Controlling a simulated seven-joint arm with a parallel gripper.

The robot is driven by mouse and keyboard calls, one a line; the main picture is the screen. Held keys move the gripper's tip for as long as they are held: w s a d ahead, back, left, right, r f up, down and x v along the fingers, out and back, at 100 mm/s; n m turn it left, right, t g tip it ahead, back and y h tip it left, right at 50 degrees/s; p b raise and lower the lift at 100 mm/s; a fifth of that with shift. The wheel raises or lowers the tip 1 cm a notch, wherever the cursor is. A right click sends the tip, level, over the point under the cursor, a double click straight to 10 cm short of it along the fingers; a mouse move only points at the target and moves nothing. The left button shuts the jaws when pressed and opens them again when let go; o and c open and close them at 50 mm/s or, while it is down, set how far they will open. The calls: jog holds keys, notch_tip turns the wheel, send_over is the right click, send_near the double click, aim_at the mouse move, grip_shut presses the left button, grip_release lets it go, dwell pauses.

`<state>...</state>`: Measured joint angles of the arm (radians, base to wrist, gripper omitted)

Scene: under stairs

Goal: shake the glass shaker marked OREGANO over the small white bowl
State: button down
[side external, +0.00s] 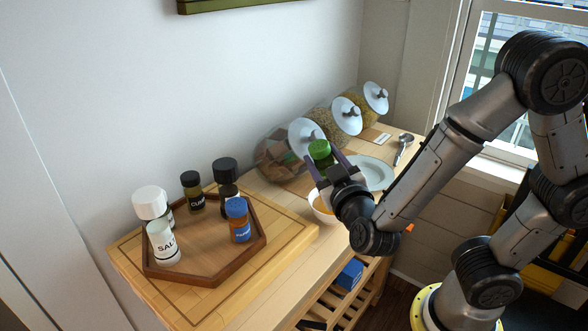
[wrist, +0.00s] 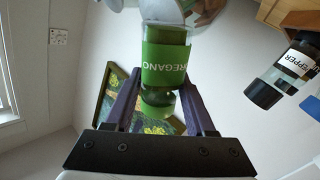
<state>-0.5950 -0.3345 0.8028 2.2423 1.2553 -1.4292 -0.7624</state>
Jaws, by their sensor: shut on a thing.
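The glass shaker marked OREGANO, with a green label and green cap, is in my gripper's jaws; it shows in the side view (side external: 321,152) and in the wrist view (wrist: 166,66). My gripper (side external: 324,168) is shut on it, with a finger on each side in the wrist view. The small white bowl (side external: 314,207) stands on the wooden table with something orange-brown in it. The shaker is above the bowl, and my gripper hides part of the bowl.
A wooden hexagonal tray (side external: 196,273) on a cutting board (side external: 127,245) holds several shakers, including SALT (side external: 163,246) and a blue-capped one (side external: 238,218). Glass jars with white lids (side external: 306,136) lie behind the bowl. A pale plate (side external: 374,174) and metal scoop (side external: 403,146) are to the right.

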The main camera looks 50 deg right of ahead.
jog(key=s+d+f+n+g+h, duration=0.2)
jog(key=d+n, duration=0.5)
jog(key=n, duration=1.1)
notch_tip(320, 180, down, 2)
jog(key=shift+f+n+g+h, duration=0.15)
jog(key=shift+n+g+h, duration=0.15)
jog(key=shift+g+h, duration=0.15)
jog(key=shift+s+d, duration=0.1)
dwell(0.8)
jog(key=shift+r, duration=1.5)
